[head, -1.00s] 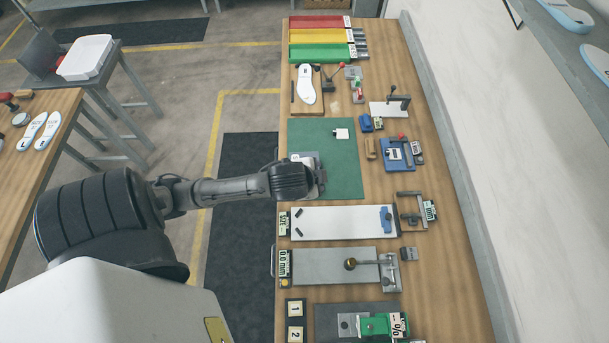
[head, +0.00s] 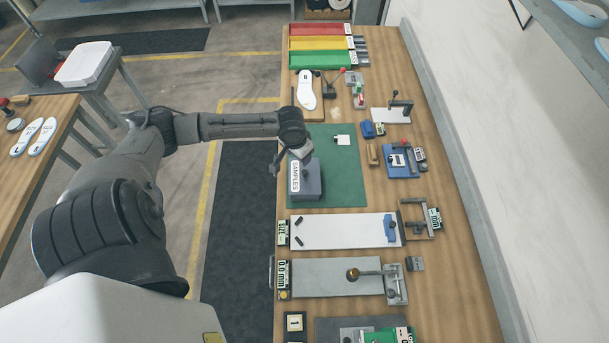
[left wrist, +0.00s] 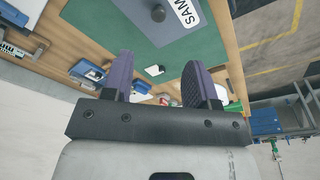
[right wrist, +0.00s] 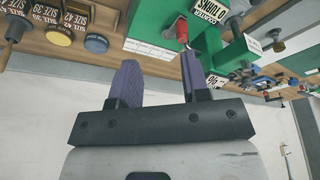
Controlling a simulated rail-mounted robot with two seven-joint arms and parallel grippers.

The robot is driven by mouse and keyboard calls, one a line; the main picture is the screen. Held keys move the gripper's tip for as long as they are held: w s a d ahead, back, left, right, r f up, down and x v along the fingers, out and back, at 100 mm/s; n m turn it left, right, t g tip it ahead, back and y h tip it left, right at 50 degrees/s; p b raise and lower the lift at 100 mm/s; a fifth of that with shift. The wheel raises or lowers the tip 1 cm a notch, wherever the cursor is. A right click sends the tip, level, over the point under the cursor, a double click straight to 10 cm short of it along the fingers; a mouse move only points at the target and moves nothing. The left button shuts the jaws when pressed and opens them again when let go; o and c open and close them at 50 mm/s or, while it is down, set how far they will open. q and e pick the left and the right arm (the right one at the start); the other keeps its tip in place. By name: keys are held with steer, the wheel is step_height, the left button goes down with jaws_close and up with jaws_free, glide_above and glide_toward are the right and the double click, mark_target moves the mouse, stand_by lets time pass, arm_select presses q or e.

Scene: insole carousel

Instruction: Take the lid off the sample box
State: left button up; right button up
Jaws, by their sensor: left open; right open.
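The grey sample box (head: 312,186) stands on the left part of the green mat (head: 345,185), with a white SAMPLES label (head: 294,177) along its left side. Its grey top with a dark round knob (left wrist: 158,13) shows at the upper edge of the left wrist view, cut off by the frame. My left gripper (left wrist: 160,65) is open, with purple fingers and nothing between them. In the head view its hand is at the far end of the box, partly hiding it. My right gripper (right wrist: 158,65) is open and empty, outside the head view.
A small white item (head: 342,140) lies on the mat. A white insole (head: 306,90) lies beyond it. A white size board (head: 340,231) is on the near side of the mat. A blue fixture (head: 399,160) stands to the right. Green parts (right wrist: 238,55) are near my right gripper.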

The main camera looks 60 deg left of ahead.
arm_select(q)
glide_above(304, 171)
steer(key=s, duration=0.1)
steer(key=f, duration=0.8)
steer(key=shift+d, duration=0.2)
steer(key=shift+w+a+f, duration=0.1)
steer(key=shift+w+f, duration=0.1)
steer(key=shift+f, duration=0.7)
steer(key=shift+w+d+f, duration=0.1)
steer(key=shift+w+f, duration=0.05)
steer(key=shift+f, duration=0.7)
steer(key=shift+w+a+f, duration=0.1)
steer(key=shift+w+f, duration=0.1)
steer(key=shift+f, duration=0.7)
jaws_close()
steer(key=shift+r, duration=0.15)
